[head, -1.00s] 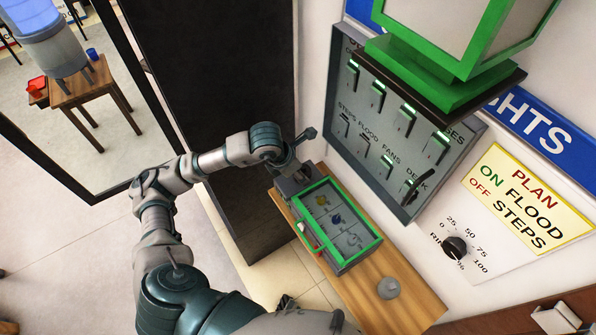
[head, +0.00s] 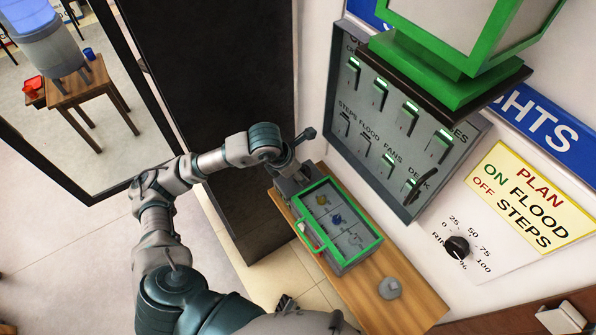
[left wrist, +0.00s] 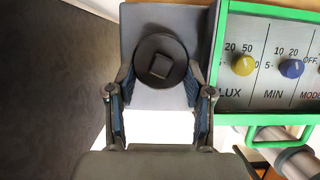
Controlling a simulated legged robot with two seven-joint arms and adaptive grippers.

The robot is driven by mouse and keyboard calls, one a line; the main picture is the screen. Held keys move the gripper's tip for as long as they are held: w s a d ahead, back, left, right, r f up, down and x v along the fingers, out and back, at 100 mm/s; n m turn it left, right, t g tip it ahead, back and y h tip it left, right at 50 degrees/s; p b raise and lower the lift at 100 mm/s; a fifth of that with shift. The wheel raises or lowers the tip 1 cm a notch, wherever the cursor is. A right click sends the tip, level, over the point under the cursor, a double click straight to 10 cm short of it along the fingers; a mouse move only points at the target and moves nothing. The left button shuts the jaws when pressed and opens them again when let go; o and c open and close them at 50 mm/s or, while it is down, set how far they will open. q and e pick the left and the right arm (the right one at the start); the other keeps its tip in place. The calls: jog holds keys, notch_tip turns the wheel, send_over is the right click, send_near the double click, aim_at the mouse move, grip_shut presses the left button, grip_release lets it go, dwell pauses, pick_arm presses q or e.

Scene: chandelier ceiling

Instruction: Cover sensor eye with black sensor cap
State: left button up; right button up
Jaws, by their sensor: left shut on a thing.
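My left gripper (left wrist: 157,82) is shut on the black sensor cap (left wrist: 160,62), a round dark disc with a square knob, held between its fingertips. In the left wrist view the cap lies in front of a plain grey surface (left wrist: 185,18) beside the green-framed panel. The sensor eye does not show; I cannot tell whether it is under the cap. In the head view my left gripper (head: 291,170) is at the far end of the green-framed control box (head: 366,254), and the cap is hidden there. My right gripper is not clearly in view.
The box sits on a wooden shelf (head: 410,310), with a grey round piece (head: 390,288) near it. A wall switch panel (head: 400,130) stands close on the right, below a green-framed lamp (head: 440,60). A dark panel (head: 215,90) rises behind the arm.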

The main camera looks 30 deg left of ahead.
pick_arm(q)
jog(key=shift+a+f, duration=0.4)
jog(key=o, duration=1.1)
jog(key=shift+d+r, duration=0.1)
jog(key=shift+d, duration=0.05)
jog(key=shift+d, duration=0.1)
jog(key=shift+s+r, duration=0.15)
jog(key=shift+r, duration=0.4)
jog(key=shift+a+p+v, duration=0.15)
jog(key=shift+p+v, duration=0.4)
jog(key=shift+v, duration=0.4)
jog(key=shift+a+p+v, duration=0.1)
jog(key=shift+p+v, duration=0.45)
jog(key=shift+v, duration=0.35)
jog(key=p+v, duration=0.3)
jog(key=v, duration=0.3)
